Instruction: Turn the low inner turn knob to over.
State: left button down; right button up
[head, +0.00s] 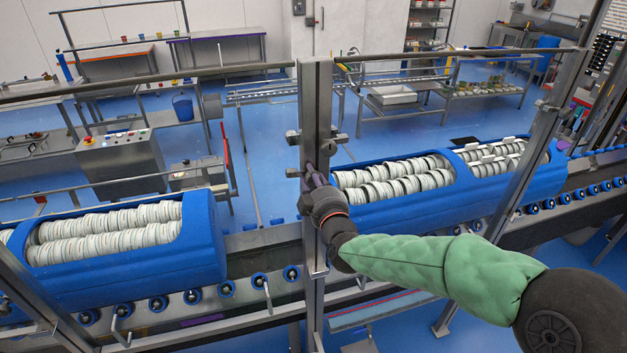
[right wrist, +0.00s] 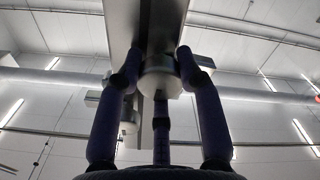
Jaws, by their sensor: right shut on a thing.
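A steel post (head: 316,110) stands upright in the middle of the head view, with several small knobs and fittings on it. My right gripper (head: 314,178) is at the post's lower group of fittings, its dark fingers pointing up at it. In the right wrist view, a rounded metal turn knob (right wrist: 160,76) on the underside of a bracket sits between the fingers of my right gripper (right wrist: 160,70). The fingers are shut on it from both sides, and a third finger stands in front. In the head view the gripper hides the knob, so its setting cannot be read. My left gripper is not in view.
Blue tub carriers (head: 208,240) with rows of white tubs stand on the roller conveyor left and right of the post; the right carrier (head: 400,212) is close to my gripper. A slanted steel post (head: 545,125) stands further right. A horizontal rail (head: 220,70) meets the middle post.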

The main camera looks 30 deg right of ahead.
jog(key=shift+f+n, duration=0.25)
jog(key=shift+n, duration=0.45)
jog(key=o, duration=1)
jog(key=shift+c, duration=0.2)
jog(key=shift+o, duration=1)
jog(key=shift+r, duration=0.1)
jog(key=shift+r, duration=0.1)
jog(key=v, duration=1.2)
